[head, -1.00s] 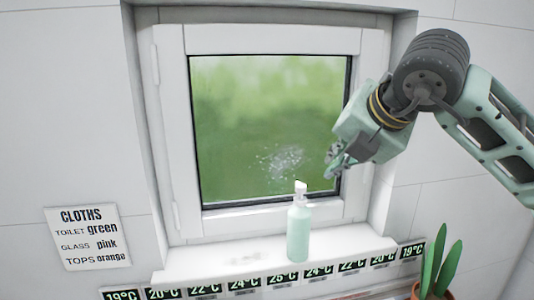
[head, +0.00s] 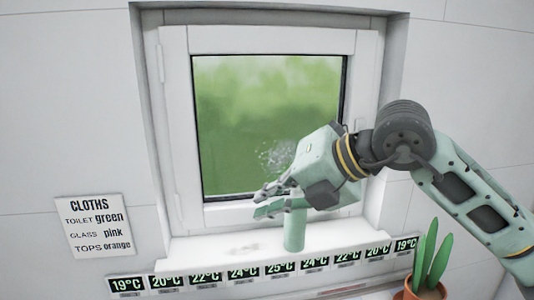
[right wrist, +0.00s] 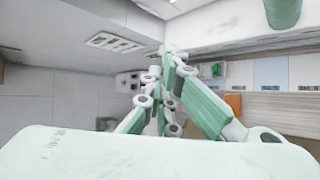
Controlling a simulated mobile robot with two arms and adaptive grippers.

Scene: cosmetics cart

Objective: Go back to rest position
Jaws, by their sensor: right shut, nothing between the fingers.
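My right gripper (head: 262,202) is in front of the lower part of the window in the head view, its fingers pointing left. It is shut and empty. In the right wrist view its fingers (right wrist: 170,62) come together. A pale green bottle (head: 294,235) stands upright on the windowsill; the gripper hides its white pump top in the head view. Part of the bottle also shows at the top of the right wrist view (right wrist: 283,12). I cannot tell from the head view whether gripper and bottle touch. My left gripper is not in view.
The white windowsill (head: 200,250) has a temperature strip (head: 242,272) along its front. A potted green plant (head: 424,292) stands at the lower right. A cloths sign (head: 95,227) is on the left wall. A splash mark (head: 275,155) shows on the window pane.

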